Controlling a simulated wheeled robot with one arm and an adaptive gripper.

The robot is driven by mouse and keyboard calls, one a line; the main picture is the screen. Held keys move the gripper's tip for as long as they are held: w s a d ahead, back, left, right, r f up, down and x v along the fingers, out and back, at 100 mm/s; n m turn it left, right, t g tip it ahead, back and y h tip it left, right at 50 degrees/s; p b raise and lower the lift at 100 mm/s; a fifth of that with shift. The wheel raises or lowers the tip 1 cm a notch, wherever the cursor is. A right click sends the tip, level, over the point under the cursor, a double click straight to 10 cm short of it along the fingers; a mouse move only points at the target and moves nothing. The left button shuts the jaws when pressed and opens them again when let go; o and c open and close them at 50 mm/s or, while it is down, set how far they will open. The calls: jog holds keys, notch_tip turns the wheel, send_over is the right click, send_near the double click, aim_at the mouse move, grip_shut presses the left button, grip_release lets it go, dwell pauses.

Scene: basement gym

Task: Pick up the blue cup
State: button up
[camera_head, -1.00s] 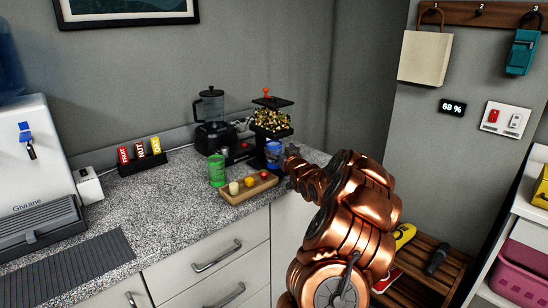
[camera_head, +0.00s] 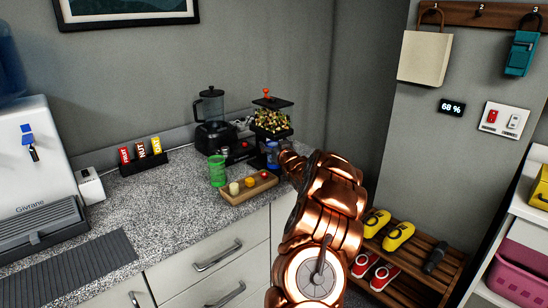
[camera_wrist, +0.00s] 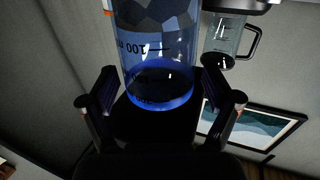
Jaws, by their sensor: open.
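The blue cup (camera_head: 272,155) stands upright at the base of the black dispenser (camera_head: 271,118), near the counter's right end. In the wrist view the clear-walled cup (camera_wrist: 158,85) has measuring marks and a solid blue band, and appears upside down. My gripper (camera_wrist: 160,88) is open, with one finger on each side of the cup and a visible gap beside each. In the head view my gripper (camera_head: 282,160) is just right of the cup and largely hidden by my copper arm.
A blender (camera_head: 211,125) stands behind. Shoes (camera_head: 398,236) sit on a wooden rack (camera_head: 425,262) at the right.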

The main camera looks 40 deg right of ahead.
jog(key=shift+c, duration=0.3)
jog(key=c, duration=1.5)
jog(key=shift+o, duration=0.2)
jog(key=shift+r, duration=0.2)
jog(key=shift+s+d+r+b, duration=0.1)
jog(key=shift+s+r+b, duration=0.05)
jog(key=shift+s+b, duration=0.15)
jog(key=s+b, duration=0.2)
jog(key=s, duration=1.5)
jog(key=shift+s+a, duration=0.25)
jog(key=shift+a, duration=0.05)
